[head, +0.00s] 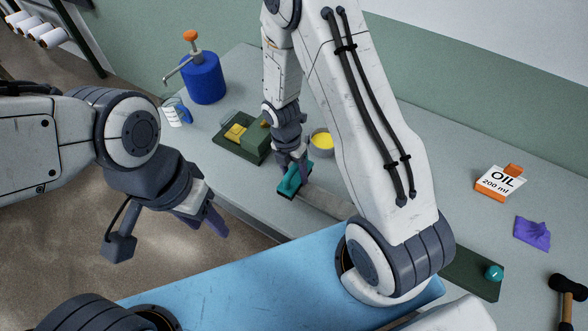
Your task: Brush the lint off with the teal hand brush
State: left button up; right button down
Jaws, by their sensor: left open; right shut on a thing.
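The teal hand brush (291,180) is near the table's front edge, in the middle of the head view. My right gripper (294,164) is shut on it from above. I cannot tell whether the brush touches the surface beneath it. A grey flat strip (335,203) runs from the brush to the right, partly hidden by my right arm. I cannot make out any lint on it. My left gripper (207,222) is open and empty, off the table's front edge above the floor.
A dark green tray (226,146) with yellow pieces and a tin (321,141) with yellow contents stand close to the brush. A blue canister (205,78) is at the back left. An oil box (500,182), a purple cloth (532,234) and a hammer (567,292) lie right.

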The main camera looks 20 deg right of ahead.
jog(key=shift+f+b, duration=0.3)
jog(key=shift+f, duration=0.5)
dwell(0.4)
jog(key=shift+s+d+r+b, duration=0.1)
jog(key=shift+s+d+b, duration=0.15)
jog(key=shift+s+d, duration=0.65)
jog(key=shift+s+d+r+b, duration=0.1)
jog(key=shift+s+d+b, duration=0.15)
jog(key=shift+s+d, duration=0.65)
jog(key=shift+s+a, duration=0.2)
jog(key=shift+a, duration=0.05)
jog(key=s+d+b, duration=0.2)
jog(key=s, duration=0.1)
jog(key=shift+d+f+b, duration=0.25)
jog(key=shift+f+b, duration=0.05)
jog(key=shift+f, duration=0.05)
jog(key=shift+s+d+r, duration=0.1)
jog(key=shift+s+d, duration=0.15)
jog(key=shift+s, duration=0.3)
jog(key=shift+s+d, duration=0.1)
